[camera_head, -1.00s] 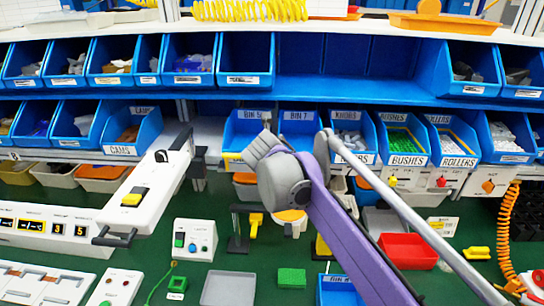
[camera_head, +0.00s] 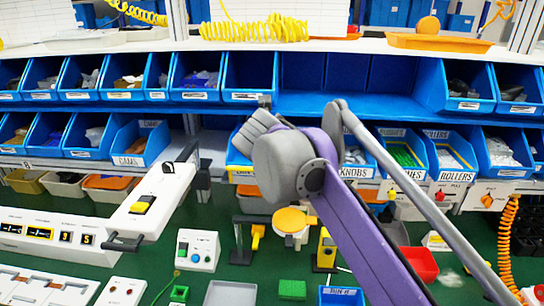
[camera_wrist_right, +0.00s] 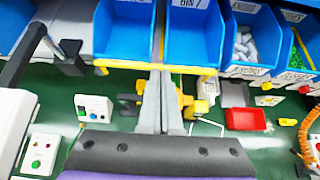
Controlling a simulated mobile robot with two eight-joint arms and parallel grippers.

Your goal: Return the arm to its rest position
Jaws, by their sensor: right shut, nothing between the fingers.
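My right arm (camera_head: 355,235), purple and grey, comes in from the lower right of the head view. It is raised and bent in front of the blue bins. My right gripper (camera_wrist_right: 159,88) shows in the wrist view with its two grey fingers together and nothing between them. It points toward the lower bin row, above the green worktop; I cannot tell its exact distance from the bins. In the head view the fingers are hidden behind my arm. An orange rotary knob (camera_head: 487,201) sits on a white panel at the right. My left gripper is not in view.
Blue bins (camera_head: 142,145) line the shelves in two rows. A long white device (camera_head: 148,205) stands at the left, near a white button box (camera_head: 198,249). A red tray (camera_head: 421,264) lies at the right, beside a coiled orange hose (camera_head: 508,235). Some green worktop is bare.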

